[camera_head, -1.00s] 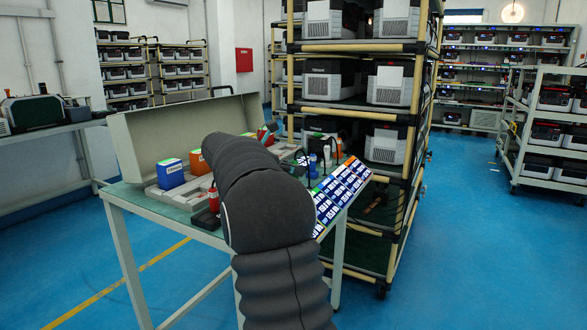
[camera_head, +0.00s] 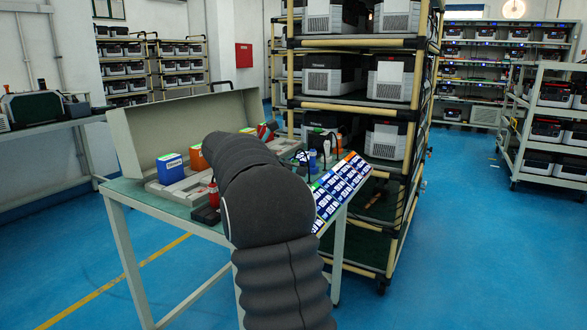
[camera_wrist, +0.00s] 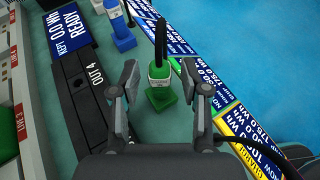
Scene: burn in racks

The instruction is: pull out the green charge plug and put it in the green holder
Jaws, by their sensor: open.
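In the wrist view the green charge plug (camera_wrist: 159,72), with a white band and a black cable rising from it, stands upright at the green holder (camera_wrist: 161,98). It looks seated in the holder; the contact itself is partly hidden. My gripper (camera_wrist: 160,80) is open, with one finger left of the plug and one right of it. Both fingers look apart from the plug, and nothing is held. In the head view my arm hides the gripper and most of this spot.
A blue plug and holder (camera_wrist: 122,36) stand just beyond, up and left. A black strip marked OUT 4 (camera_wrist: 94,92) lies left. Blue and yellow label cards (camera_wrist: 246,122) line the table's right edge, with a black cable at lower right. A tall rack (camera_head: 365,111) stands behind the table.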

